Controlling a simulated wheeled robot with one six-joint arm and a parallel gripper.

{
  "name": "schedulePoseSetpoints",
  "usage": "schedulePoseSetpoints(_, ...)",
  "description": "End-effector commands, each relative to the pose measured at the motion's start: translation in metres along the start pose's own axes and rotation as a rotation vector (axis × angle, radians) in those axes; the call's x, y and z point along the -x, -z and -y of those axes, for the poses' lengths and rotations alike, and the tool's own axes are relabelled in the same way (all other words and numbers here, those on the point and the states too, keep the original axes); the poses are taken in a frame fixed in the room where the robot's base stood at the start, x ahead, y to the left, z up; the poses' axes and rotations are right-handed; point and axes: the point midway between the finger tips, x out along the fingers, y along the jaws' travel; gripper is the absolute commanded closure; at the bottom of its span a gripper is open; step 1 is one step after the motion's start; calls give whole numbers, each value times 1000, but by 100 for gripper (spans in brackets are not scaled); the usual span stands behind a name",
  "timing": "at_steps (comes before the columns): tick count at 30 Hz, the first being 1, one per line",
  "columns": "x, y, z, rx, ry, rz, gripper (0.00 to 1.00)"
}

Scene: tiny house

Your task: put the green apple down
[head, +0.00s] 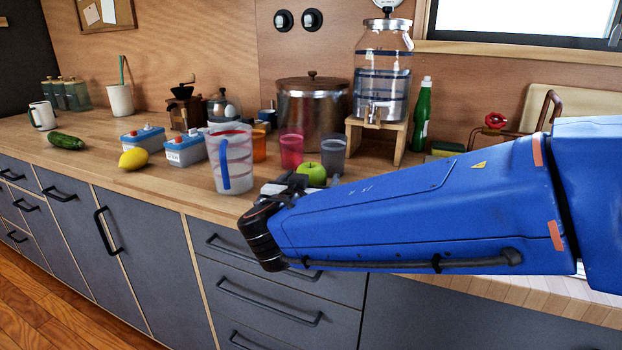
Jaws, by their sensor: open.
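The green apple (313,172) rests on the wooden countertop (165,188), with its lower part hidden behind my arm and gripper. My gripper (290,184) is at the end of my blue arm, just in front of and to the left of the apple. Its jaws are open, but the fingers are small and partly hidden. I cannot tell whether a finger touches the apple.
A clear measuring jug (231,160) with a blue handle stands close left of my gripper. A pink cup (291,150) and a grey cup (333,154) stand right behind the apple. A lemon (133,159) and a cucumber (66,141) lie further left, with bare counter in front.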

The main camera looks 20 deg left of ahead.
Motion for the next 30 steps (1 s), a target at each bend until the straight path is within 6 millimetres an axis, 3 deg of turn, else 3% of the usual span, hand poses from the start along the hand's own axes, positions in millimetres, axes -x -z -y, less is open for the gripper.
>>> schedulePoseSetpoints(1, 0, 0, 0, 0, 0, 0, 24)
schedulePoseSetpoints(7, 0, 0, 0, 0, 0, 0, 71)
schedulePoseSetpoints(9, 0, 0, 0, 0, 0, 0, 75)
schedulePoseSetpoints(20, 6, 9, 1, -3, 1, -1, 75)
schedulePoseSetpoints(30, 14, 66, 1, -4, 0, -2, 75)
